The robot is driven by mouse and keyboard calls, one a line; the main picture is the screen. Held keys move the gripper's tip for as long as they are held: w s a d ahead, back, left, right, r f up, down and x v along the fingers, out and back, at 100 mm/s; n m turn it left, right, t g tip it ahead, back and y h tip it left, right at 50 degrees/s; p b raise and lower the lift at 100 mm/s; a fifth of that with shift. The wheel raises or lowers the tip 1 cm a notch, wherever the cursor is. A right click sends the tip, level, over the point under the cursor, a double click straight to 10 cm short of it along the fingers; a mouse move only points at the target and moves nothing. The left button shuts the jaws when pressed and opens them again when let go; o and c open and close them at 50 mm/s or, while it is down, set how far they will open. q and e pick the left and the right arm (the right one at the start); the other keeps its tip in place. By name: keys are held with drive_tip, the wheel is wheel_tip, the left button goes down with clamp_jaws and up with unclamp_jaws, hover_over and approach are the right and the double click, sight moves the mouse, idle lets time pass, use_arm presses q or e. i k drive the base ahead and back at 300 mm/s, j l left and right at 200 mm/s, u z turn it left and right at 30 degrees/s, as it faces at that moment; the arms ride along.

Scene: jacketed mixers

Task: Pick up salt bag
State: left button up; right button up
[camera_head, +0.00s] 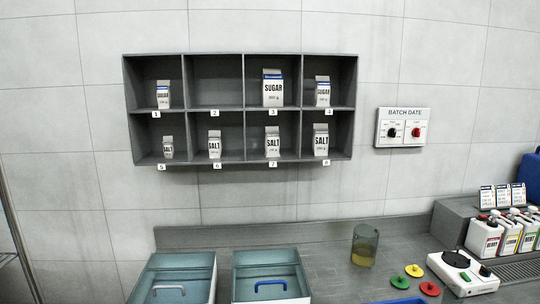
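Salt bags stand upright in the bottom row of a grey wall shelf (235,164). The smallest salt bag (168,147) is in compartment 5. A larger salt bag (215,144) is in compartment 6. Another salt bag (272,142) is in compartment 7, and another salt bag (321,139) is in compartment 8. All are white with black lettering; the weight print is too small to read surely. Neither of my grippers is in view.
Sugar bags stand in compartments 1 (163,94), 3 (273,88) and 4 (322,91); compartment 2 is empty. A batch date panel (403,127) hangs right.

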sight(272, 140)
drive_tip(key=j+u, duration=0.2)
drive_tip(key=j, duration=0.2)
drive_tip(key=i+j+u, duration=0.15)
drive_tip(key=j, duration=0.2)
drive_tip(key=j+u, duration=0.2)
drive_tip(key=j, duration=0.15)
drive_tip(key=i+j+u, duration=0.2)
drive_tip(key=j, duration=0.15)
